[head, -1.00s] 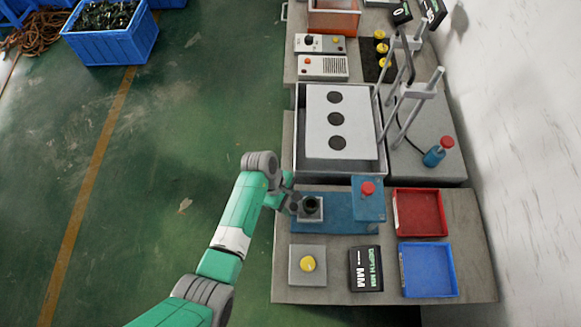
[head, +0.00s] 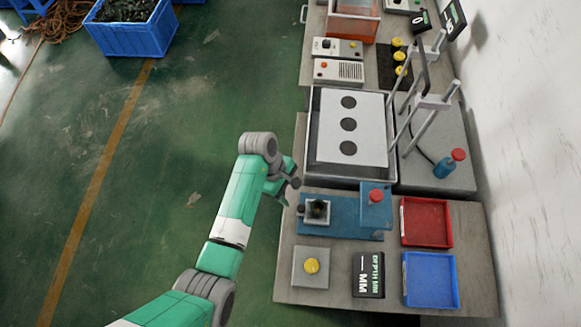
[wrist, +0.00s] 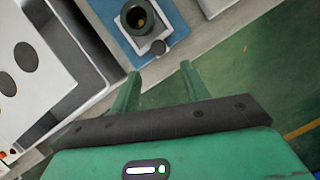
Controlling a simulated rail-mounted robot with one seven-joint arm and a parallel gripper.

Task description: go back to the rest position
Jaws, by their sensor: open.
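My gripper (wrist: 160,80) shows in the wrist view with its two green fingers apart and nothing between them. In the head view my gripper (head: 292,182) is off the left edge of the bench, beside the blue fixture. A dark round socket part (head: 318,208) sits in the grey holder on the blue fixture (head: 345,222); it also shows in the wrist view (wrist: 137,17), beyond the fingertips. The fingers are apart from it.
A tank with a white three-hole plate (head: 348,120) stands behind the fixture. A red tray (head: 427,222), a blue tray (head: 431,280), a yellow-button box (head: 311,267) and a depth display (head: 368,274) are on the bench.

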